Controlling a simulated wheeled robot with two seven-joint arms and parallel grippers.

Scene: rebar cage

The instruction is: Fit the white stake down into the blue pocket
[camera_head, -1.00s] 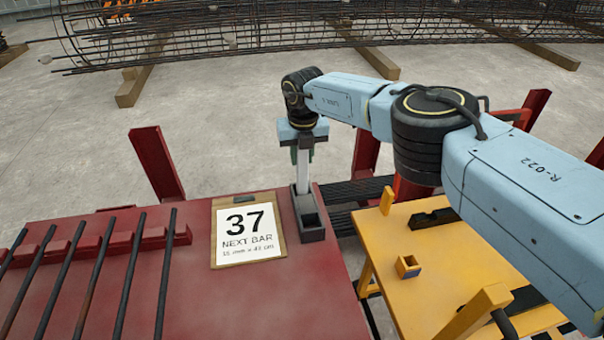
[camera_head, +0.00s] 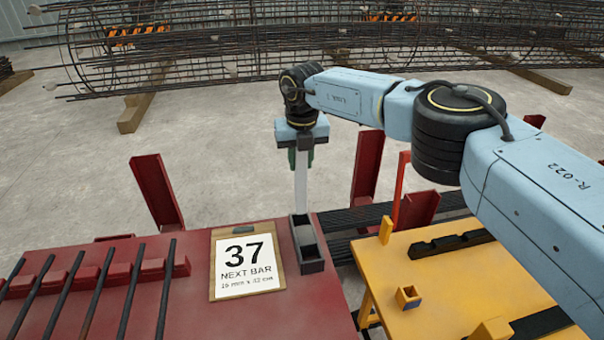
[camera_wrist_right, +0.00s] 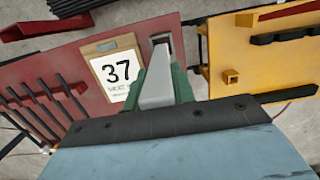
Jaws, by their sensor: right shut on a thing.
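The white stake (camera_head: 301,185) stands upright in my right gripper (camera_head: 302,155), which is shut on its upper part. Its lower end is at the far end of a dark grey holder (camera_head: 312,267) on the red table; I cannot tell whether the tip is still inside. In the right wrist view the stake (camera_wrist_right: 158,85) runs from between the green fingers (camera_wrist_right: 160,92) toward the holder. A small yellow-orange pocket (camera_head: 408,298) with a dark opening sits on the yellow table; it also shows in the wrist view (camera_wrist_right: 231,76). No pocket looks clearly blue. My left gripper is out of view.
The red table (camera_head: 200,320) carries a "37 NEXT BAR" clipboard (camera_head: 246,262) and several dark bars (camera_head: 128,290) in a rack. The yellow table (camera_head: 390,325) has dark notched rests (camera_head: 450,243) and an upright yellow post (camera_head: 385,230). Red posts (camera_head: 157,190) stand behind.

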